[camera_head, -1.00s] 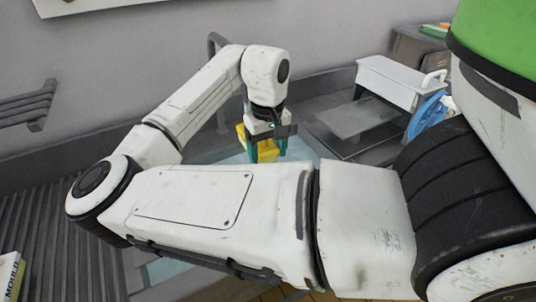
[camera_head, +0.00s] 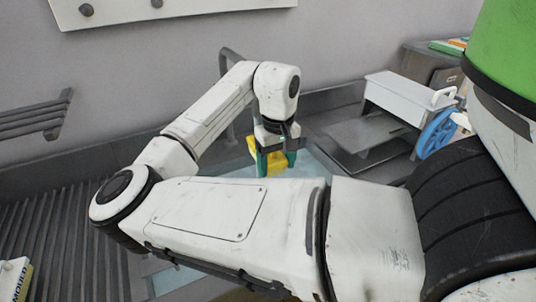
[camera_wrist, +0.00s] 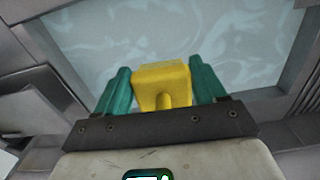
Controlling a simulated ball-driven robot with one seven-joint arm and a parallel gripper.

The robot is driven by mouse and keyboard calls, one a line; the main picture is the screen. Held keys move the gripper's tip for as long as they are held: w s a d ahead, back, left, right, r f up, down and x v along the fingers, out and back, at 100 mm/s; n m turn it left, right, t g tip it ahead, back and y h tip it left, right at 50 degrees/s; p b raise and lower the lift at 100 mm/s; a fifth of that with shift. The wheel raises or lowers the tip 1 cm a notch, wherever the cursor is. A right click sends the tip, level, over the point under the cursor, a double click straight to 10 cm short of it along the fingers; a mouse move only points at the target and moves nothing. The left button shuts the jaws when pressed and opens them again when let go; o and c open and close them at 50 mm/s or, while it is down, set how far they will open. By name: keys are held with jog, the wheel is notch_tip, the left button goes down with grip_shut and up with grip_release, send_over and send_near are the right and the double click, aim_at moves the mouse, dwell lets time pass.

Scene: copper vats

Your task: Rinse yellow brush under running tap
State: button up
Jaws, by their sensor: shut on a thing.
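The yellow brush (camera_head: 273,164) is between the teal fingers of my gripper (camera_head: 277,161), which is shut on it. In the wrist view the blocky yellow brush (camera_wrist: 161,82) sits between both fingers of my gripper (camera_wrist: 160,78); its bristles cannot be made out. The gripper points down over a basin of pale blue water (camera_wrist: 215,38). A grey curved pipe (camera_head: 229,56), which looks like the tap, rises at the back wall behind my forearm. Its outlet is hidden, and I cannot tell whether water runs from it.
A white box-shaped device (camera_head: 405,95) with a grey tray and a blue wheel (camera_head: 436,132) stands right of the basin. A ribbed grey drainboard (camera_head: 62,235) lies to the left. A wall rack (camera_head: 35,117) hangs at far left. My arm hides much of the near basin.

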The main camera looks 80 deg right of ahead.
jog(key=shift+s+d+p, duration=0.15)
jog(key=shift+s+p, duration=0.2)
jog(key=shift+s, duration=0.15)
jog(key=shift+w, duration=0.15)
jog(key=shift+w, duration=0.5)
jog(key=shift+s+p, duration=0.15)
jog(key=shift+p, duration=0.25)
jog(key=shift+s+p, duration=0.4)
jog(key=shift+s, duration=0.1)
jog(key=s+a+p, duration=0.1)
jog(key=s+a, duration=0.1)
jog(key=a, duration=0.5)
jog(key=shift+a, duration=0.4)
dwell(1.2)
